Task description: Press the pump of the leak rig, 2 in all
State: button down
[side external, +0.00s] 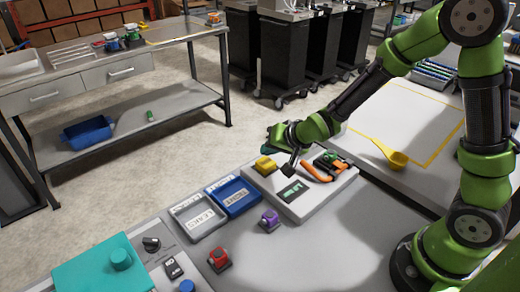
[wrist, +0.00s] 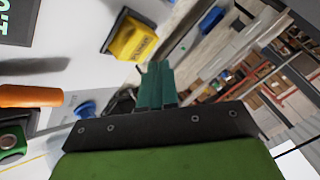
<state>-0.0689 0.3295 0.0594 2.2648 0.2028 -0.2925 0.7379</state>
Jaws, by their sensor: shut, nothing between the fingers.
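The leak rig, a pale box (side external: 303,207) with a dark display (side external: 292,192), stands at the centre of the side view. On it are a yellow block (side external: 265,165) and an orange handle-like part (side external: 316,172) beside a green-and-black part (side external: 334,160). The wrist view shows the yellow block (wrist: 132,38), the orange part (wrist: 30,96), a blue round part (wrist: 87,108) and a green ring (wrist: 10,140). I cannot tell for certain which part is the pump. My gripper (wrist: 156,72) is shut and empty, near the rig's far edge; contact with any part is not clear.
A grey tray (side external: 198,215) and a blue tray (side external: 233,197), both labelled, lie left of the rig. Purple (side external: 269,220) and red (side external: 219,260) blocks stand in front.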

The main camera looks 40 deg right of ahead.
aim_at(267, 164)
jog(key=shift+r, duration=2.2)
jog(key=shift+a, duration=0.1)
dwell(0.7)
jog(key=shift+a+r, duration=0.2)
jog(key=shift+a, duration=0.1)
jog(key=r, duration=0.3)
jog(key=shift+d+r, duration=0.2)
jog(key=shift+d, duration=0.2)
